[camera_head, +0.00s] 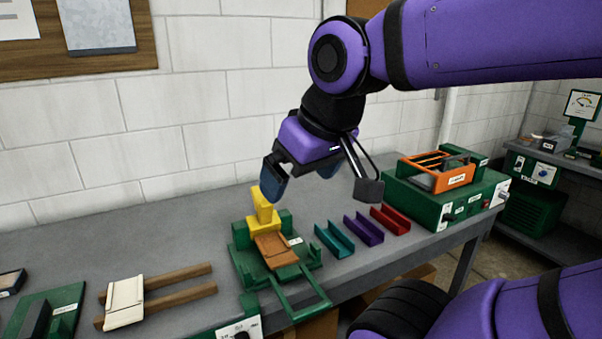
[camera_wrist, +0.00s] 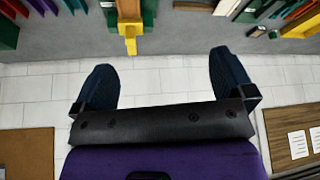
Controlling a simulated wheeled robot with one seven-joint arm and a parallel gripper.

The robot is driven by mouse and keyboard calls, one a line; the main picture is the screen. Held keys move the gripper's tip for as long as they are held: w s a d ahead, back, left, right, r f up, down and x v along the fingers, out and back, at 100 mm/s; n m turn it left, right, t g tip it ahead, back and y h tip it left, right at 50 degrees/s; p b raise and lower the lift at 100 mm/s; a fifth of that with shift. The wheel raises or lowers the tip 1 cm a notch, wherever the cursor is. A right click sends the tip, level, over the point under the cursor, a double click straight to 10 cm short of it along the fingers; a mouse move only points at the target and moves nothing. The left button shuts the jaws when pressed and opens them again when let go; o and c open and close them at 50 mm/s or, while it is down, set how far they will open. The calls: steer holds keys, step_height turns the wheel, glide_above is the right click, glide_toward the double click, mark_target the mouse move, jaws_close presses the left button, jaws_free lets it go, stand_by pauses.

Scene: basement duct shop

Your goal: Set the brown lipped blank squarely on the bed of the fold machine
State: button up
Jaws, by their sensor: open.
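The fold machine (camera_head: 247,262) is green, with a yellow block and upright (camera_head: 263,208) at its back and a looped green handle at its front. The brown lipped blank (camera_head: 276,250) lies on its bed, in front of the yellow block. I cannot tell whether it lies fully square. My gripper (camera_head: 302,178) is open and empty, above and behind the machine, apart from the blank. In the wrist view my gripper (camera_wrist: 163,62) has its blue fingers wide apart; the yellow upright (camera_wrist: 130,42) and part of the brown blank (camera_wrist: 128,6) show at the top edge.
Teal (camera_head: 335,240), purple (camera_head: 363,228) and red (camera_head: 390,218) channels lie to the right. Beyond them is a green machine with an orange frame (camera_head: 440,176). Left are two wooden rails (camera_head: 175,297) bearing a cream blank (camera_head: 125,300). A block wall (camera_head: 150,110) stands behind the bench.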

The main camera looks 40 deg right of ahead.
steer(key=shift+w, duration=0.15)
steer(key=m+g, duration=0.3)
steer(key=g, duration=0.2)
glide_above(277, 251)
step_height(277, 251, down, 23)
steer(key=shift+f, duration=0.15)
steer(key=shift+f, duration=0.1)
step_height(277, 251, down, 11)
steer(key=shift+r, duration=0.2)
